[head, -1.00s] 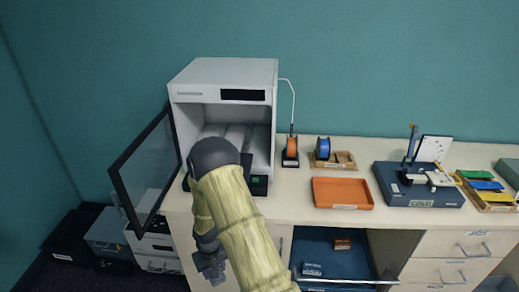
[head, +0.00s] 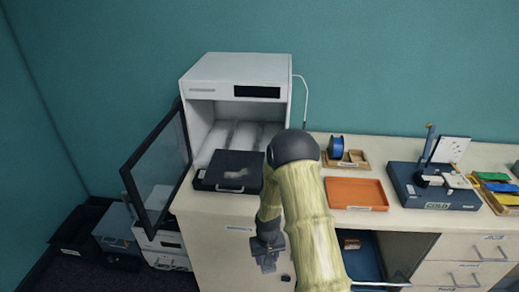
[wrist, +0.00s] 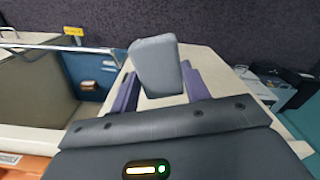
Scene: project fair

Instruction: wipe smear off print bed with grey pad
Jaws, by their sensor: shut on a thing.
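The dark print bed (head: 240,163) sits at the front of the open white printer in the head view. A pale smear (head: 236,174) shows on its top, right of its middle. My gripper (head: 268,253) hangs in front of the counter's front edge, below and to the right of the bed. In the wrist view my gripper (wrist: 158,86) is shut on the grey pad (wrist: 155,62), which sticks out between its two purple-grey fingers. The pad is apart from the bed. In the head view the pad is too unclear to make out.
The printer's glass door (head: 156,172) stands open to the left. An orange tray (head: 357,194) and a blue spool (head: 336,147) are on the counter to the right.

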